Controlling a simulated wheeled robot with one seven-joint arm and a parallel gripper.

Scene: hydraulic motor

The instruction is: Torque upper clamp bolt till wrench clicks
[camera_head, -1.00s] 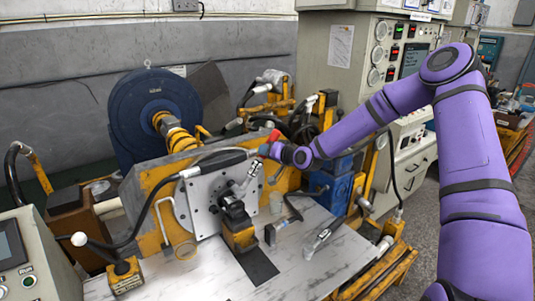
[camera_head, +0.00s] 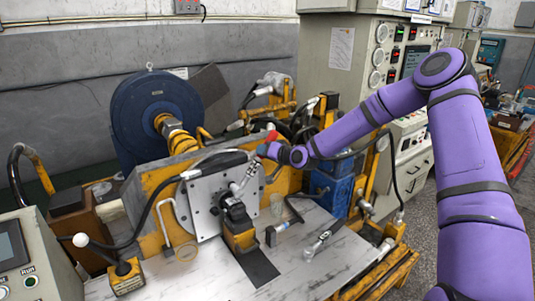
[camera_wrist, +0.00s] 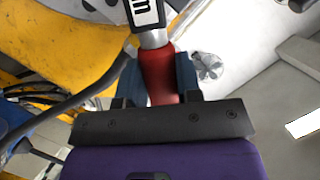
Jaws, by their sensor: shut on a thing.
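The torque wrench has a red grip and a silver shaft (camera_head: 248,175). It slants from my gripper down to the top of the black clamp (camera_head: 237,213) on the grey plate (camera_head: 205,190). My gripper (camera_head: 264,149) is shut on the red grip. In the wrist view the red grip (camera_wrist: 160,75) sits between the two dark blue jaws, with the labelled silver shaft running up out of the picture. The wrench's head appears to be at the clamp's upper end. The upper bolt itself is too small or hidden to make out.
A black hose (camera_head: 150,212) arches left of the plate. A blue box (camera_head: 332,187) stands close under my forearm.

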